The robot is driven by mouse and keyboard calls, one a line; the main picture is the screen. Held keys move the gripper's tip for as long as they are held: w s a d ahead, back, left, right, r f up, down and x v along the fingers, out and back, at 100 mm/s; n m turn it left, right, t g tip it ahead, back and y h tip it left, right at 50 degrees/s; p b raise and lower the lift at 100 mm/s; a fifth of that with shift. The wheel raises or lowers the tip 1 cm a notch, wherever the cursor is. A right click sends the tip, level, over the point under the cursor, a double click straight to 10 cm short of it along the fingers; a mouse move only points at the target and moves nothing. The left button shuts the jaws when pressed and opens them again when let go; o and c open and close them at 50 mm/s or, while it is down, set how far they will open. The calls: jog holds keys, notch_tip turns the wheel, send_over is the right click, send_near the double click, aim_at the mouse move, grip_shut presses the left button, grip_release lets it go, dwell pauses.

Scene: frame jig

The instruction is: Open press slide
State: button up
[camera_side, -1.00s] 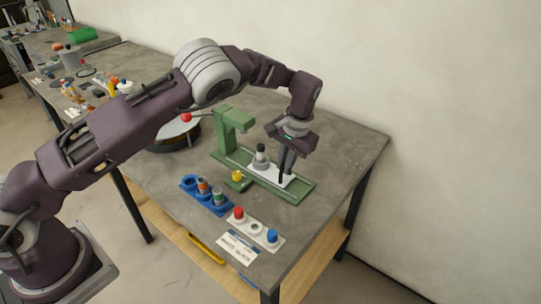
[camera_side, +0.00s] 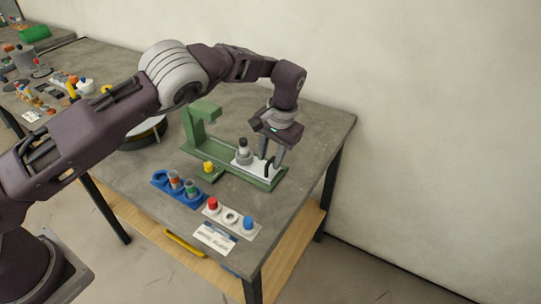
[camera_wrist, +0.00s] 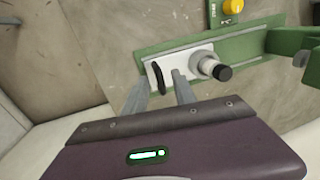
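The green press (camera_side: 203,128) stands on the table with a long green rail base. Its white slide (camera_side: 260,169) sits toward the right end of the rail, clear of the press head. A grey cylinder with a black top (camera_side: 243,150) stands on the slide. It also shows in the wrist view (camera_wrist: 211,67). The slide's black handle (camera_wrist: 161,77) is at the slide's outer end. My gripper (camera_side: 272,162) is over that end, pointing down. Its fingers are apart, one on each side of the handle, with visible gaps.
A yellow knob (camera_side: 208,167) sits in front of the rail. A blue holder (camera_side: 162,180) with ringed cylinders and a white holder (camera_side: 222,217) with red and blue pieces lie in front. The table right of the rail is bare, with a wall behind.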

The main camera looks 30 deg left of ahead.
notch_tip(320, 180, up, 7)
jog(key=d, duration=0.1)
jog(key=shift+d, duration=0.2)
jog(key=s+a+r+n+t+h, duration=0.15)
jog(key=s+a+r, duration=0.25)
jog(key=s+r, duration=0.45)
jog(key=s+a+r+t+h, duration=0.15)
jog(key=s+a+r, duration=0.4)
jog(key=r, duration=0.65)
jog(key=s+a+f+m+t, duration=0.1)
jog(key=s+f+t, duration=0.1)
jog(key=s, duration=2.1)
jog(key=shift+s+a+f+t+y, duration=0.15)
jog(key=shift+s+f+t+y, duration=0.15)
jog(key=shift+f+y, duration=0.1)
